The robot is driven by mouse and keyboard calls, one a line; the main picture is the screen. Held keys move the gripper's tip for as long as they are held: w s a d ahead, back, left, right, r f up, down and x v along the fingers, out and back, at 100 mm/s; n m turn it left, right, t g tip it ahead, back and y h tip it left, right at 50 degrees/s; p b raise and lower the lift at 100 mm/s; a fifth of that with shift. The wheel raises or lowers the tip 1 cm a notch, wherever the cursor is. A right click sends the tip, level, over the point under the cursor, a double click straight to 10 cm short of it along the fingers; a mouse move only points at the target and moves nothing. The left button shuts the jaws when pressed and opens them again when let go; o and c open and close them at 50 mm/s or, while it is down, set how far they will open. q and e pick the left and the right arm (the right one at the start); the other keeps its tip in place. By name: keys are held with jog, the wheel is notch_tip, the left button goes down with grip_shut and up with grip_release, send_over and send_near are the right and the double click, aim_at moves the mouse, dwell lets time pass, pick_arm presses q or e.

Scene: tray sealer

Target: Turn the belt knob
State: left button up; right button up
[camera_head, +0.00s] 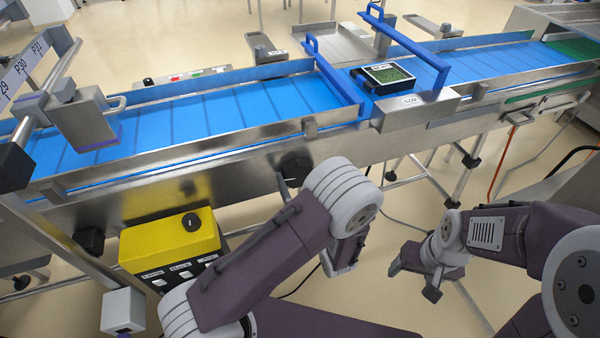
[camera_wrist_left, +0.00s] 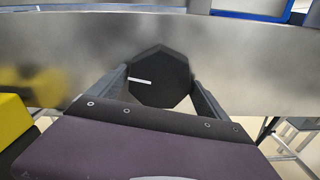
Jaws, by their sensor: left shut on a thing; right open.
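The belt knob (camera_head: 293,163) is a dark, many-sided knob on the steel front side of the conveyor, partly hidden by my left arm in the head view. In the left wrist view the knob (camera_wrist_left: 160,84) faces me, with a white mark pointing left and slightly up. My left gripper (camera_wrist_left: 160,76) has one finger on each side of the knob and is shut on it. In the head view this gripper is mostly hidden behind its own arm. My right gripper (camera_head: 416,276) is open and empty, low over the floor, apart from the conveyor.
A yellow control box (camera_head: 168,243) with a black knob and labelled buttons stands left of my left arm. A black tray (camera_head: 388,76) with green contents sits on the blue belt (camera_head: 215,112) near a blue guard (camera_head: 405,42). Floor is open around my right gripper.

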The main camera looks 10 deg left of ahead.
pick_arm(q)
jog(key=shift+m+p, duration=0.55)
jog(key=shift+m, duration=0.25)
jog(key=o, duration=1.2)
jog(key=shift+c, duration=0.2)
jog(key=shift+d, duration=0.1)
jog(key=v, duration=0.9)
